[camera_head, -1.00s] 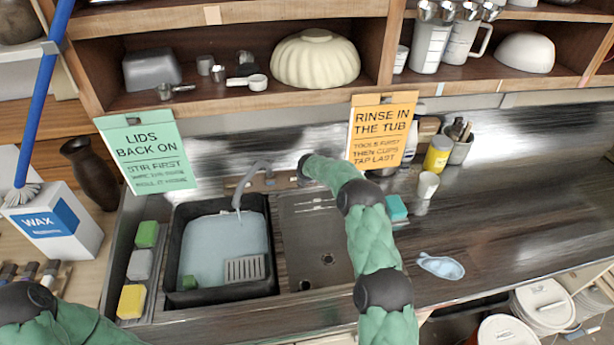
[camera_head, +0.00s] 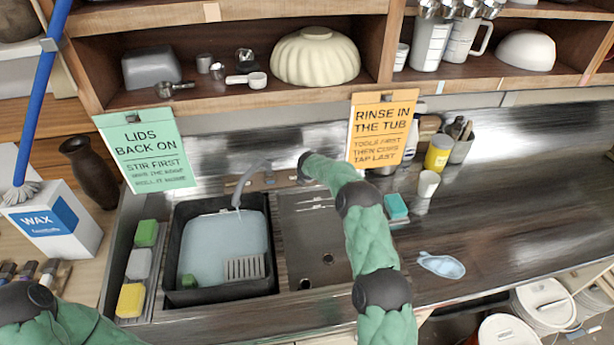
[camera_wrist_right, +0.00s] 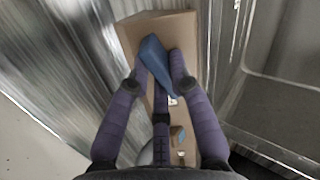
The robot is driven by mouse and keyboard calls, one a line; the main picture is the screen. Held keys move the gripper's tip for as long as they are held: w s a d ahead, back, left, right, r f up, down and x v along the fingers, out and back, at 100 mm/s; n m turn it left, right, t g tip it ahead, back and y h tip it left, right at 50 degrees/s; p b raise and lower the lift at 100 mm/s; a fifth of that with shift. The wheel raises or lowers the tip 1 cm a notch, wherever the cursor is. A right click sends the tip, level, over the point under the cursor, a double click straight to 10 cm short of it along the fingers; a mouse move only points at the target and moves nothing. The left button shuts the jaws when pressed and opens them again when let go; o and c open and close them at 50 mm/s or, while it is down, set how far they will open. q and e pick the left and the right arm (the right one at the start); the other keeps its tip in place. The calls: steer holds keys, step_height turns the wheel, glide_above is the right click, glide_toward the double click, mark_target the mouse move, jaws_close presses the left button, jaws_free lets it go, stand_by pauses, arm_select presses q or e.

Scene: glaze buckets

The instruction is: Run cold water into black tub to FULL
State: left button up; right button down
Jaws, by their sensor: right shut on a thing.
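The black tub (camera_head: 177,232) sits in the left sink basin with pale bluish water (camera_head: 222,243) in it; the dark wall shows above the water. In the right wrist view, my right gripper (camera_wrist_right: 161,70) is shut on a blue tap lever (camera_wrist_right: 153,55) above a tan block (camera_wrist_right: 130,32). In the head view, my right arm reaches to the wall behind the sink and hides this gripper. My left arm shows at the lower left, its gripper out of view.
A grey grate (camera_head: 245,267) and a green block (camera_head: 189,281) are at the tub's front. Sponges (camera_head: 130,300) line its left side. The right basin (camera_head: 318,245) looks empty. An orange sign (camera_head: 382,128) hangs close beside my right arm.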

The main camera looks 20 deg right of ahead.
steer(key=m+b, duration=0.2)
steer(key=m, duration=0.1)
steer(key=shift+f+b, duration=0.15)
steer(key=shift+b, duration=0.25)
steer(key=shift+d+m+b, duration=0.1)
steer(key=shift+m+b, duration=0.3)
steer(key=shift+m, duration=0.4)
steer(key=shift+r, duration=0.2)
steer(key=c, duration=1.1)
jaws_free()
steer(key=shift+v, duration=5.9)
steer(key=shift+w+r, duration=0.15)
steer(key=shift+w, duration=0.05)
